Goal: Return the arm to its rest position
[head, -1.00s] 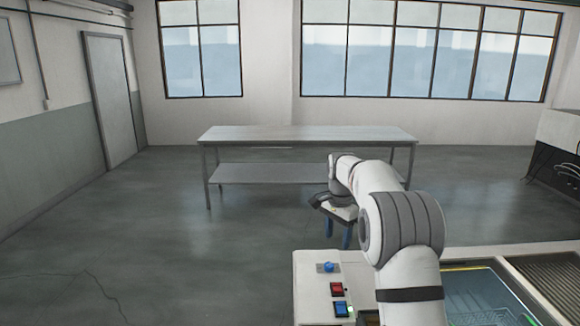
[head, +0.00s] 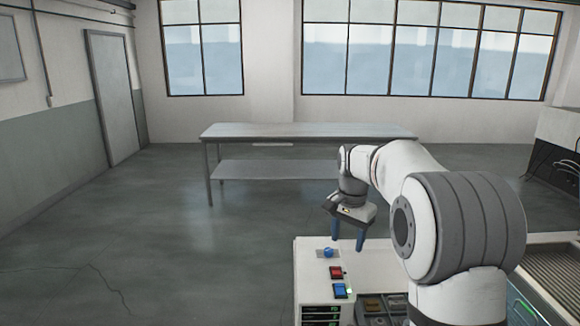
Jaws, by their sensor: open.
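My gripper (head: 348,241) hangs from my white and grey arm in the head view, with its two blue fingers pointing down. The fingers are apart with nothing between them. It is just above and behind the far edge of the white control panel (head: 318,262), near the blue knob. My arm reaches in from the lower right and bends at a large grey joint. The arm covers most of the ultrasonic tank (head: 525,300) at the lower right.
The control panel carries a blue knob (head: 328,253), a red button (head: 336,272) and a blue button (head: 340,291). A metal table (head: 290,131) with a lower shelf stands farther back. A dark machine with cables (head: 557,150) is at the right. The floor at the left is clear.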

